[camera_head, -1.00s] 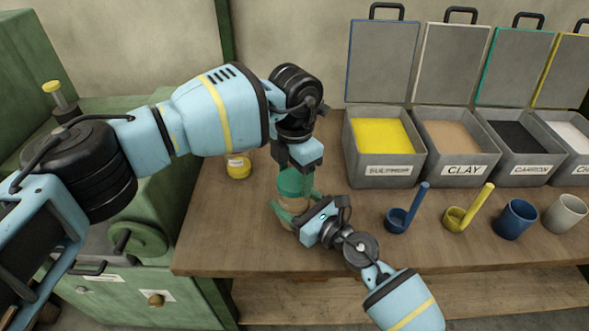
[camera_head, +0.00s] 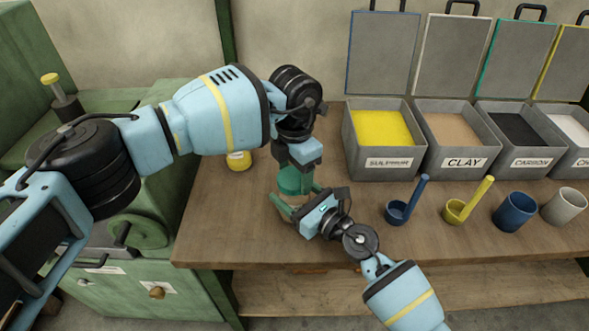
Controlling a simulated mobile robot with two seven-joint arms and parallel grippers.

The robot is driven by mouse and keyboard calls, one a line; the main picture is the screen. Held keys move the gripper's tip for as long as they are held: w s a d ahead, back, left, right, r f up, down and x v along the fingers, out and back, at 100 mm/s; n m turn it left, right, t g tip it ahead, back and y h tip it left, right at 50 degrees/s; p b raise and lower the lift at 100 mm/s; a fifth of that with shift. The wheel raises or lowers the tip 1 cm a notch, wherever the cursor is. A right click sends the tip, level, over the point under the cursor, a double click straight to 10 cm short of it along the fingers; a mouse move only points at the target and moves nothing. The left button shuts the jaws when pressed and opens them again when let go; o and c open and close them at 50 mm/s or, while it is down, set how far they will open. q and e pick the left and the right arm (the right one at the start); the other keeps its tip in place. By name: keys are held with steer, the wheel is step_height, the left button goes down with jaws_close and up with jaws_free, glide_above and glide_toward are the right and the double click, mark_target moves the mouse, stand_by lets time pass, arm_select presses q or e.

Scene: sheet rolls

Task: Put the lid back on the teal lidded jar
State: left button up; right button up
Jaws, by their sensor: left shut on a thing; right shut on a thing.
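The teal lid (camera_head: 289,181) shows just under my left gripper (camera_head: 294,172), which points straight down and is shut on it.
A small yellow jar (camera_head: 239,160) stands behind, to the left. To the right are a blue scoop (camera_head: 398,211), a yellow scoop (camera_head: 456,210), a blue cup (camera_head: 514,216) and a pale cup (camera_head: 564,207). Open bins, including sulphur (camera_head: 384,164) and clay (camera_head: 463,163), line the back.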

arm_select(q)
steer(key=shift+f, duration=0.55)
stand_by(0.4)
arm_select(e)
steer(key=c, duration=0.5)
arm_select(q)
steer(key=m, duration=0.7)
steer(key=shift+m, duration=0.3)
steer(key=m, duration=0.6)
steer(key=shift+s, duration=0.1)
steer(key=m, duration=1.2)
steer(key=shift+a+m, duration=0.1)
steer(key=shift+m, duration=0.3)
steer(key=m, duration=0.7)
